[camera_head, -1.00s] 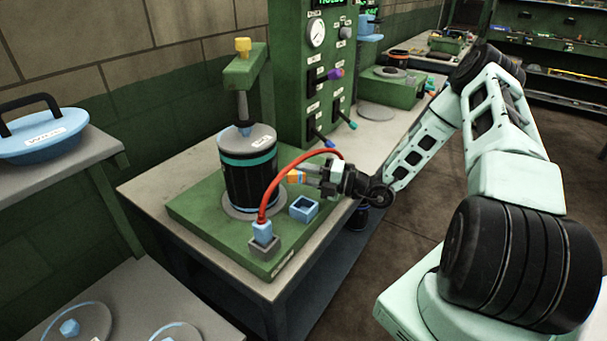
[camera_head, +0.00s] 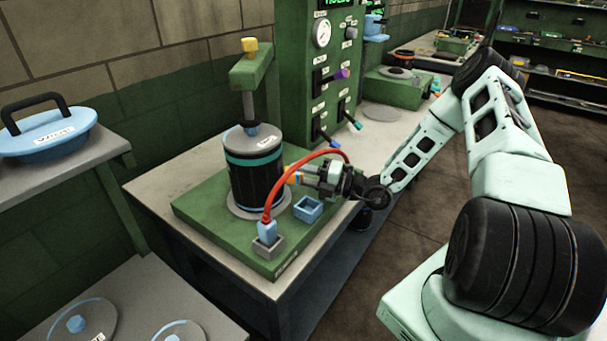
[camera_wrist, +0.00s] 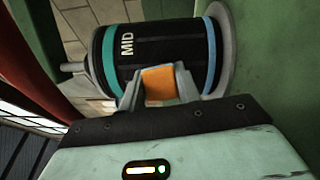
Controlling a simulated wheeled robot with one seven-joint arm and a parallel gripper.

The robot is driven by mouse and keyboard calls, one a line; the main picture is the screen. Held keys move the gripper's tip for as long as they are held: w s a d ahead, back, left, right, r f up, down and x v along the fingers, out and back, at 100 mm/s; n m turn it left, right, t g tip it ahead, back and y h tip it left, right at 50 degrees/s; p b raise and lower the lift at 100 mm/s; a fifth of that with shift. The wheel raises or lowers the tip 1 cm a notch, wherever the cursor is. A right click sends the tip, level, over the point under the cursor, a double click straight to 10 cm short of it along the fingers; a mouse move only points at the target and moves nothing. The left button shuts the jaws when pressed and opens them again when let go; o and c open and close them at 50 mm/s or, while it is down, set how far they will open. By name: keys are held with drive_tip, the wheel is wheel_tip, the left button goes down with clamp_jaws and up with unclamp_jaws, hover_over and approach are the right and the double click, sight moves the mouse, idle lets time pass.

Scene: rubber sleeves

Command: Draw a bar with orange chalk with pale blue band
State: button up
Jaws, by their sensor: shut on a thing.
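My gripper (camera_head: 304,176) is shut on the orange chalk (camera_head: 292,179), beside the right side of a black drum (camera_head: 256,184). A small blue patch shows on the chalk near the fingers. The drum stands upright, with a teal band near its top and a blue band low down. In the wrist view the chalk (camera_wrist: 158,85) sits between both fingertips, pointing at the drum's black side (camera_wrist: 170,42) between the bands, near the word MID. I cannot tell whether its tip touches the drum; thin lengthwise lines show on the drum's side.
The drum stands on a green base (camera_head: 212,222) under a press arm (camera_head: 251,68). A red hose (camera_head: 283,178) arches close by my gripper from a blue plug (camera_head: 267,231). A small blue open box (camera_head: 308,209) sits below it. A green gauge panel (camera_head: 300,90) rises behind.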

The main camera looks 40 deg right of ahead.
drive_tip(key=shift+a, duration=0.1)
drive_tip(key=shift+w+d, duration=0.55)
drive_tip(key=shift+w, duration=0.35)
drive_tip(key=shift+w+d, duration=0.5)
drive_tip(key=shift+w, duration=0.35)
drive_tip(key=shift+r, duration=0.1)
drive_tip(key=shift+a+p, duration=0.1)
drive_tip(key=shift+p, duration=0.2)
drive_tip(key=shift+s+a+p, duration=0.5)
drive_tip(key=shift+s+p, duration=0.1)
drive_tip(key=shift+s, duration=0.3)
drive_tip(key=shift+s+a+p, duration=0.35)
drive_tip(key=shift+s+a, duration=0.2)
drive_tip(key=shift+s, duration=0.25)
drive_tip(key=shift+s+d, duration=0.5)
drive_tip(key=shift+d, duration=0.4)
drive_tip(key=shift+s+d, duration=0.45)
drive_tip(key=shift+d, duration=0.4)
drive_tip(key=shift+s+d, duration=0.5)
drive_tip(key=shift+d, duration=0.4)
